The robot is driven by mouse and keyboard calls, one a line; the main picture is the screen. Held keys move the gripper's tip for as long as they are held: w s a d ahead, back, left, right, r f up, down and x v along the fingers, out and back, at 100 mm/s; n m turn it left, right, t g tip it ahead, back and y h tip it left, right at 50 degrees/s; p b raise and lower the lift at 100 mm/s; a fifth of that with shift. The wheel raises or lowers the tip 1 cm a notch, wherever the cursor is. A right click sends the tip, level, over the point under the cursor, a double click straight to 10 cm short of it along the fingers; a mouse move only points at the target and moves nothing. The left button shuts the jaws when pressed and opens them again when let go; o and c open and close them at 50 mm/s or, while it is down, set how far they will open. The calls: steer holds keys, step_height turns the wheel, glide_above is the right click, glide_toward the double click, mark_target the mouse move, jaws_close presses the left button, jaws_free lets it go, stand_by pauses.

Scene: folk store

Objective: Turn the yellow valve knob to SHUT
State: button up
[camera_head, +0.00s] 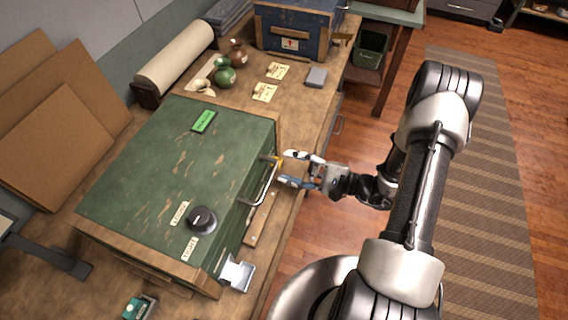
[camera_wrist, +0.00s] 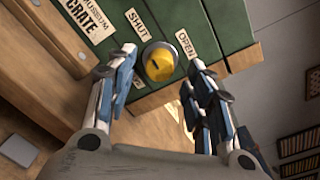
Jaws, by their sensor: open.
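The yellow valve knob (camera_wrist: 160,63) sits on the green crate's side in the wrist view, between a SHUT label (camera_wrist: 137,24) and an OPEN label (camera_wrist: 187,44). A small dark mark shows on its face; which label it points at I cannot tell. In the head view the knob (camera_head: 274,159) is a small yellow bit at the side of the green crate (camera_head: 150,170). My gripper (camera_head: 284,168) is open just right of that side. In the wrist view its blue-and-white fingers (camera_wrist: 160,68) stand either side of the knob; contact is unclear.
A metal handle (camera_head: 263,187) sticks out from the same crate side, close to my gripper. A black knob (camera_head: 202,220) with two labels is on the crate's top. A blue chest (camera_head: 292,30) stands at the workbench's far end. Open floor (camera_head: 300,228) lies right of the bench.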

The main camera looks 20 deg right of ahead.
steer(key=v, duration=0.9)
steer(key=shift+r, duration=0.1)
steer(key=s+a+r+n+g+h, duration=0.2)
steer(key=s+a+r+n+g, duration=0.25)
steer(key=r+g, duration=0.2)
steer(key=s+a+r+n+g+h, duration=0.3)
steer(key=a+r+n+g, duration=0.25)
steer(key=r, duration=0.25)
steer(key=s+d+r+n+t+h, duration=0.1)
steer(key=s+r+n+t+h, duration=0.5)
steer(key=r+h, duration=0.3)
steer(key=shift+s+r, duration=0.4)
steer(key=shift+s, duration=0.15)
steer(key=shift+c, duration=0.4)
